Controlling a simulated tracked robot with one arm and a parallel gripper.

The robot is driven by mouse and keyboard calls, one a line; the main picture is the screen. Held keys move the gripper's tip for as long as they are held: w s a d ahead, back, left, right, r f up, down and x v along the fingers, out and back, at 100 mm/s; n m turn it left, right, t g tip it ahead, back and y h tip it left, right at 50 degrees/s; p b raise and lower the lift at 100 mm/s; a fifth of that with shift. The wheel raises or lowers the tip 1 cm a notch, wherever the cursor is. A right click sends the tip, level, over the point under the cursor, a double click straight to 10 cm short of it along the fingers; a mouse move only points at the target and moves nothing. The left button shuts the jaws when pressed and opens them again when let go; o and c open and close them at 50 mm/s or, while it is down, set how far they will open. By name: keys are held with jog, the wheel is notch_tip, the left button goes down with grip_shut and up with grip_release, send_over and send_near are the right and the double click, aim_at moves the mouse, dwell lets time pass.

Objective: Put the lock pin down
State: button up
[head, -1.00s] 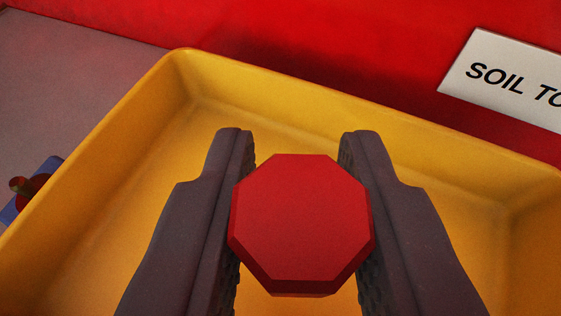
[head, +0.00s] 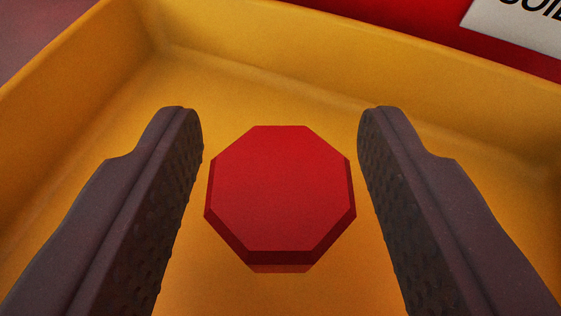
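The lock pin shows as a red eight-sided head (head: 280,190) seen from above, inside the yellow tray (head: 330,45). Its shaft is hidden beneath the head. My gripper (head: 281,125) is open, with one dark finger on each side of the red head and a clear gap on both sides. The fingers reach down inside the tray's walls. Whether the pin rests on the tray floor is hard to tell from this angle.
The tray's walls rise at the back and left. A red surface with a white lettered sign (head: 525,22) stands behind the tray. A grey surface (head: 40,35) shows at the upper left. The tray floor around the pin looks bare.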

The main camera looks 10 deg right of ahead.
jog(key=shift+r, duration=0.15)
jog(key=p+v, duration=0.2)
jog(key=v, duration=0.9)
jog(key=shift+s+a+r, duration=0.1)
jog(key=shift+s+a, duration=0.05)
jog(key=shift+s, duration=0.35)
jog(key=a+r+n+t+y, duration=0.1)
jog(key=a+r+t+y, duration=0.2)
jog(key=r, duration=0.9)
jog(key=s+r+n+y, duration=0.1)
jog(key=s+r, duration=0.3)
jog(key=r, duration=0.5)
jog(key=s+r+n+y, duration=0.1)
jog(key=s+r, duration=0.3)
jog(key=r, duration=0.4)
jog(key=s+d+r+h, duration=0.2)
jog(key=s+d+r, duration=0.4)
jog(key=s+r, duration=0.2)
jog(key=shift+d+g, duration=0.3)
